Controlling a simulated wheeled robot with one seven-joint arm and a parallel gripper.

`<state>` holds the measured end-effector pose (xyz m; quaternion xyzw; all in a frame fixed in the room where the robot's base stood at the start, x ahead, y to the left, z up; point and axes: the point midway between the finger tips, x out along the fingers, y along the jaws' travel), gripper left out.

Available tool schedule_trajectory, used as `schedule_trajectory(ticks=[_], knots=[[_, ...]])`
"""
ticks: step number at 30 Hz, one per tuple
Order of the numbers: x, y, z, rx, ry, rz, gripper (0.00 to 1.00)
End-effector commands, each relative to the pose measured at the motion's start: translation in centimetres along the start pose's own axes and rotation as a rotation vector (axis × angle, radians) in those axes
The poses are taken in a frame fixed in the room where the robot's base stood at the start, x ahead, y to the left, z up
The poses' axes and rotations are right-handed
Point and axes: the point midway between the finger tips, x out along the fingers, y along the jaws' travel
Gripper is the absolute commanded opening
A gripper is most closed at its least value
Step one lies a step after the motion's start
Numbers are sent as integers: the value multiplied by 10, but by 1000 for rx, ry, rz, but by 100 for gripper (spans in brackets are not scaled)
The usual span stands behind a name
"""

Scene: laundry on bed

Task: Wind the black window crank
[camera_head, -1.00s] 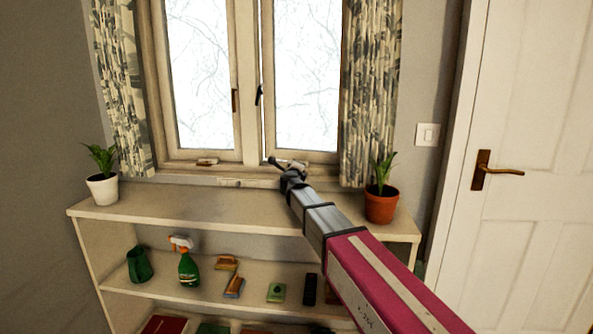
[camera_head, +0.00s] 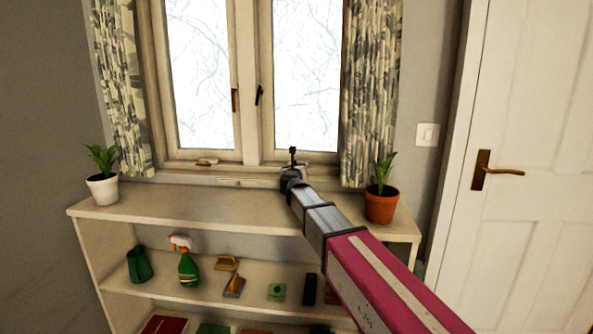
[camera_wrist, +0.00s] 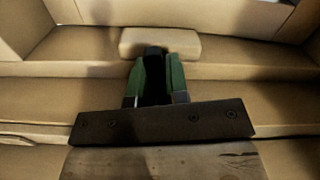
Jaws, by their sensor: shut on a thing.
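The black window crank (camera_head: 292,154) stands at the sill below the right-hand window pane, its visible end pointing up just beyond my gripper. My gripper (camera_head: 290,174) reaches it from the front right and hides its lower part. In the wrist view, the green fingers of my gripper (camera_wrist: 157,68) are shut on a black part of the crank (camera_wrist: 154,52), in front of a pale block on the frame. The right window sash (camera_head: 267,60) looks flush with the frame in the head view.
A shelf unit (camera_head: 165,205) stands below the window. A terracotta pot plant (camera_head: 382,205) stands close right of my arm, a white pot plant (camera_head: 103,190) at the far left. Curtains (camera_head: 370,90) hang on both sides. The shelf top between the pots is mostly clear.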

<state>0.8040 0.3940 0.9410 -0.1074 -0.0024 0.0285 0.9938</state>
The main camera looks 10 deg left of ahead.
Motion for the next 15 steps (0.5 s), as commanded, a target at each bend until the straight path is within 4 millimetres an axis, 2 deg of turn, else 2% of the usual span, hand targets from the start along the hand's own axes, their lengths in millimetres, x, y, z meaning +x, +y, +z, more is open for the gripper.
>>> schedule_trajectory(ticks=[15], knots=[[0, 0, 1, 485, -2, 1, 0]])
